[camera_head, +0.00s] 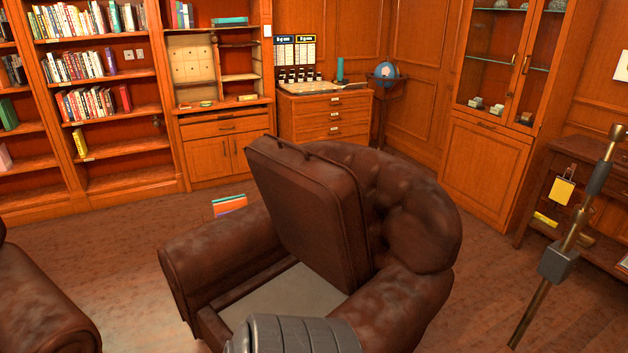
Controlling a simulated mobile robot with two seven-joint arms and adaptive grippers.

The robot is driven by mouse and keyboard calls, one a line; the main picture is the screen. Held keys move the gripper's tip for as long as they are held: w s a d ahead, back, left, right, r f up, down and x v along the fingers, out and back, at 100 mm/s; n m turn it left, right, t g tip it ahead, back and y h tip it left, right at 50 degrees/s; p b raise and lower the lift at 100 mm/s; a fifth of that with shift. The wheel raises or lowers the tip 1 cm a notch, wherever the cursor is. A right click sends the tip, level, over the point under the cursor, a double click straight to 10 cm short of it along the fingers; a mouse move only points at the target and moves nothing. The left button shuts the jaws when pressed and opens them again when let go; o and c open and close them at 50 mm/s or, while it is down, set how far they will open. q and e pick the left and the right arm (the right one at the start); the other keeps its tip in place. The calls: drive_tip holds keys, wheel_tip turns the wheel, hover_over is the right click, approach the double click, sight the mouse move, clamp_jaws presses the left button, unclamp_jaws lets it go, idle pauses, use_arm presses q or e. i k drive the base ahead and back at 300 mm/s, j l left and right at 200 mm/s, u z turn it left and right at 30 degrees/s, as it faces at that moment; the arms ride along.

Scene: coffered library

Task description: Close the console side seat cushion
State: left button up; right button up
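The brown leather seat cushion (305,210) of the armchair (420,215) is raised. It stands steeply on edge against the tufted backrest, leaning a little back. The pale seat base (285,298) under it is bare and open to view, framed by a dark front rail. A grey ribbed part, likely a link of my arm, shows at the bottom edge and hides some of the seat's near side. Neither of my grippers is in view.
Another brown leather seat (40,300) stands at the lower left. A jointed metal stand (560,260) rises at the right by a wooden console table (580,155). Colourful flat items (229,205) lie behind the armchair.

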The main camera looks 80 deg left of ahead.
sight(314, 203)
drive_tip(key=i+u, duration=0.15)
drive_tip(key=u, duration=0.25)
drive_tip(key=i+l+u, duration=0.1)
drive_tip(key=u, duration=0.25)
drive_tip(key=i, duration=0.1)
